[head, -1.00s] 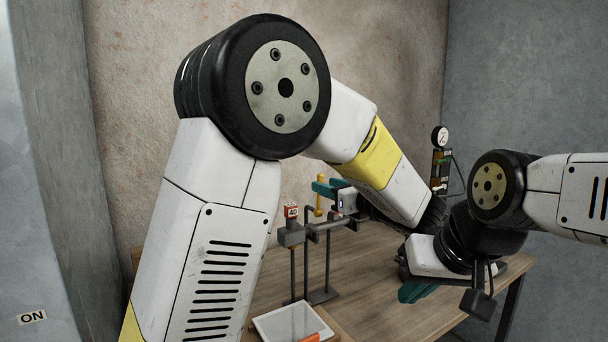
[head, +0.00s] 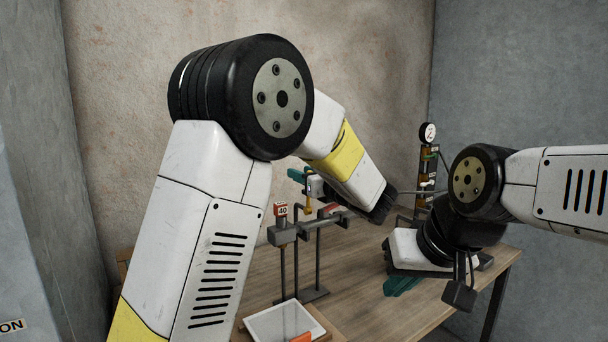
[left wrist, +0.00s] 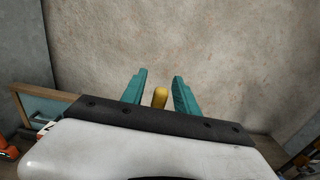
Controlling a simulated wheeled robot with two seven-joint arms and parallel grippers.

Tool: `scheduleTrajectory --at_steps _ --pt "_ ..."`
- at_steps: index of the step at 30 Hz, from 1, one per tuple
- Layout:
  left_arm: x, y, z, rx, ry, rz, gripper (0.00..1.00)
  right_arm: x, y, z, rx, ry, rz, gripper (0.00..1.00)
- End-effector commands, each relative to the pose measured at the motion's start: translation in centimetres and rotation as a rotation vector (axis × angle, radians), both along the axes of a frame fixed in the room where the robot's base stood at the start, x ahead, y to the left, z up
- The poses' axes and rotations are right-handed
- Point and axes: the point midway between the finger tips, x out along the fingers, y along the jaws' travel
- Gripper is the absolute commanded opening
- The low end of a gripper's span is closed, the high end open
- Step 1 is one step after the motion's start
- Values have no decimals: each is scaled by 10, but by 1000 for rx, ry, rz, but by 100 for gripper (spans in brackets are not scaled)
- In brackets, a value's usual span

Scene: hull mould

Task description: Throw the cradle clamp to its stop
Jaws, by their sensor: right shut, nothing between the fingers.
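The cradle clamp appears as a yellow upright handle (head: 308,190) on a dark rod stand (head: 318,222) on the bench in the head view. The handle's lower joint is partly hidden. My left gripper (head: 298,176) is at the handle's upper part. In the left wrist view the teal fingers (left wrist: 160,92) are open, with the yellow handle (left wrist: 160,97) between them and a gap on each side. My right gripper (head: 403,285) is shut and empty, low over the right part of the bench.
A block with a red "40" label (head: 281,210) tops the stand's left post. A pale tray (head: 262,335) with an orange piece lies at the bench front. A gauge post (head: 427,165) stands at the back right. Bare bench top (head: 355,275) shows between tray and right gripper.

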Motion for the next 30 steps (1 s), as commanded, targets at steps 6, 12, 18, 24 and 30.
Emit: scheduleTrajectory --at_steps 6,12,18,24,30 --pt "0 0 0 0 0 0 7 0 0 0 0 0 0 0" --pt "0 0 0 0 0 0 0 0 0 0 0 0 0 0" --pt "0 0 0 0 0 0 0 0 0 0 0 0 0 0" --pt "-1 -1 0 -1 1 0 0 0 0 0 0 0 0 0" --pt "-1 -1 0 -1 1 0 0 0 0 0 0 0 0 0"
